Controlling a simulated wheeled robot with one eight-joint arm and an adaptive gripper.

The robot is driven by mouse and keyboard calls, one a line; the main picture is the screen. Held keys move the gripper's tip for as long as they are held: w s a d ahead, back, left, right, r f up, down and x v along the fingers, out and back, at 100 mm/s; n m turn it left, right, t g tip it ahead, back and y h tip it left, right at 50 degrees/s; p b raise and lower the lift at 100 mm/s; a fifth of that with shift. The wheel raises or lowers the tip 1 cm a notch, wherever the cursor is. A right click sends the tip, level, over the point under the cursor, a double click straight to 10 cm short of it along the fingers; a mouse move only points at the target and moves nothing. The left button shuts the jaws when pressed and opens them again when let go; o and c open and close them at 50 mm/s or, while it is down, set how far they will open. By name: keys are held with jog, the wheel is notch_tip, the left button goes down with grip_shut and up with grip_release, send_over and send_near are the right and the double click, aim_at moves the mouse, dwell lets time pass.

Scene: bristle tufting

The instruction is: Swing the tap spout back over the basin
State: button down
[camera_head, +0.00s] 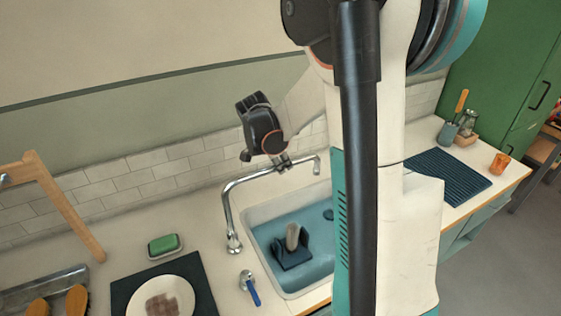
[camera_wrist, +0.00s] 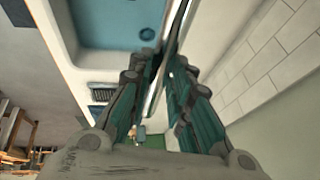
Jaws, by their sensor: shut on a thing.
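The chrome tap (camera_head: 230,205) stands at the left back corner of the sink, and its long spout (camera_head: 248,177) reaches to the right with the tip (camera_head: 317,166) bent down. The spout lies along the back of the basin (camera_head: 285,208), on the wall side. My gripper (camera_head: 283,165) is shut on the spout, between its middle and its tip. In the wrist view the spout (camera_wrist: 172,40) runs between my fingers (camera_wrist: 160,85), with the blue basin (camera_wrist: 110,22) on the left and the tiled wall on the right. My arm hides the basin's right part.
In the basin lies a dark blue item with a pale, upright piece (camera_head: 293,238). A blue-handled lever (camera_head: 250,288) stands in front of the tap. A green sponge (camera_head: 164,245) and a plate (camera_head: 165,298) are on the left. A ribbed mat (camera_head: 448,177) lies on the right.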

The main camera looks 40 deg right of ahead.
jog(key=shift+s, duration=0.15)
jog(key=c, duration=1.5)
grip_release()
jog(key=shift+a, duration=0.1)
jog(key=shift+o, duration=0.2)
jog(key=v, duration=1.2)
jog(key=shift+a+f, duration=0.1)
